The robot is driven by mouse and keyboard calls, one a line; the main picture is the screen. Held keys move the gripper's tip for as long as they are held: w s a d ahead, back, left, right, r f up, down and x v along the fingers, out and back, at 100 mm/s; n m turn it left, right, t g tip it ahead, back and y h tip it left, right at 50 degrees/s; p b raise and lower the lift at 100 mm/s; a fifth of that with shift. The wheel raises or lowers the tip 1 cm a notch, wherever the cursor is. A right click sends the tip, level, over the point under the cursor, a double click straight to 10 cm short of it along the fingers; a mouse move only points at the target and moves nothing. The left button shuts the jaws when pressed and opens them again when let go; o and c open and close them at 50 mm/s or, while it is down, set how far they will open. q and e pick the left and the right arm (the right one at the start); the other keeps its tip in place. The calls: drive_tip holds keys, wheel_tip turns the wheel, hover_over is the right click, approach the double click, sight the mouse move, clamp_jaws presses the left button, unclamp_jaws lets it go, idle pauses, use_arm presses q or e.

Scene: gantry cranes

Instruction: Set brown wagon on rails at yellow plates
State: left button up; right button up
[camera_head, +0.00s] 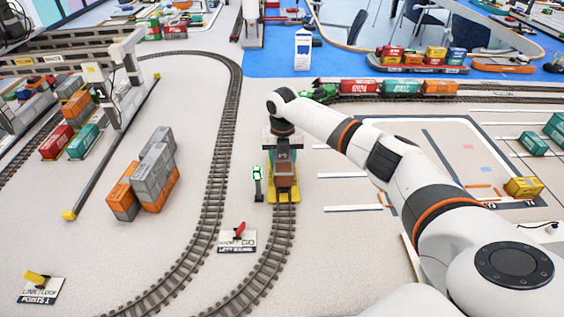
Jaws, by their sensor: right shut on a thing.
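The fingertips are partly hidden by the wrist and the wagon. I cannot tell whether the wheels sit on the rails. My left gripper is not in view.
A green-lit signal (257,178) stands close left of the wagon. A red lever (240,230) sits between the tracks. Stacked grey and orange containers (146,178) stand left. A train with red and green cars (360,88) is behind my right arm.

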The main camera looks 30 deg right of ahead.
drive_tip(key=shift+f, duration=0.65)
drive_tip(key=shift+f, duration=0.15)
drive_tip(key=o, duration=1.1)
wheel_tip(320, 180, up, 12)
drive_tip(key=shift+r, duration=0.2)
drive_tip(key=shift+f, duration=0.1)
